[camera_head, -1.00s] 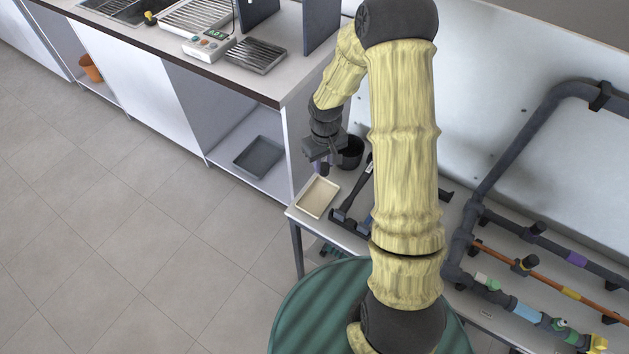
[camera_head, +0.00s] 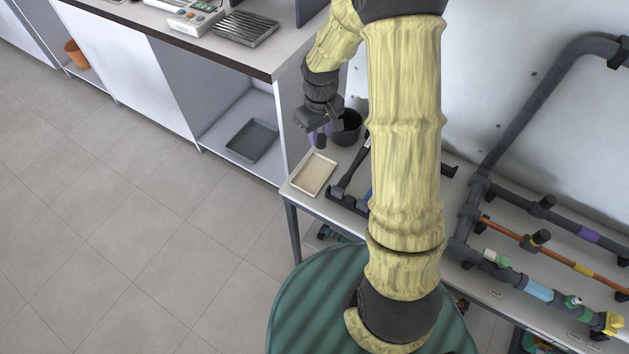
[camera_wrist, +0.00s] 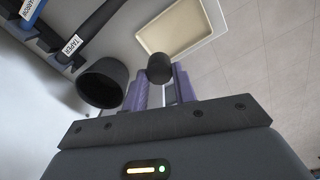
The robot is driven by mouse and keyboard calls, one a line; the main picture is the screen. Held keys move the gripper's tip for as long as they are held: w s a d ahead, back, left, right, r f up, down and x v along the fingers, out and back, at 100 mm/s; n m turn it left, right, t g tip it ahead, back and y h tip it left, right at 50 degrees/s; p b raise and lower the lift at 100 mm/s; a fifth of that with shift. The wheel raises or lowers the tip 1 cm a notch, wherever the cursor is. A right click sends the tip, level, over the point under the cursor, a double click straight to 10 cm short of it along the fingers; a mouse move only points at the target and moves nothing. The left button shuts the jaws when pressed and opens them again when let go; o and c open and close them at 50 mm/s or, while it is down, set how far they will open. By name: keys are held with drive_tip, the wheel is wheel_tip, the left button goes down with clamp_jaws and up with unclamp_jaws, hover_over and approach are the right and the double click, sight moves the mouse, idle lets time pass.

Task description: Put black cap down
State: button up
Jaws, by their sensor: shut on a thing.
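The black cap (camera_wrist: 159,69) is between the purple-padded fingers of my gripper (camera_wrist: 160,88) in the wrist view. The gripper is shut on it. In the head view my gripper (camera_head: 320,130) hangs at the left end of the bench, with the dark cap (camera_head: 320,141) at its tip. It is above the bench top, close to a beige tray (camera_head: 314,174) and a black cup (camera_head: 347,127). In the wrist view the empty beige tray (camera_wrist: 176,28) lies beyond the cap, and the black cup (camera_wrist: 102,84) is to the left.
A rack with labelled tools (camera_wrist: 62,45) lies beside the tray. Pipes with valves (camera_head: 540,238) run along the bench to the right. A counter with a cabinet and a grey tray (camera_head: 252,140) on its shelf stands at the left. The floor in front is clear.

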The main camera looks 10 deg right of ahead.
drive_tip(key=shift+a, duration=0.1)
drive_tip(key=shift+w, duration=0.15)
drive_tip(key=shift+f, duration=0.2)
hover_over(319, 166)
wheel_tip(319, 166, down, 6)
drive_tip(key=shift+r, duration=0.1)
drive_tip(key=shift+f, duration=1.9)
drive_tip(key=o, duration=1)
drive_tip(key=shift+f, duration=0.1)
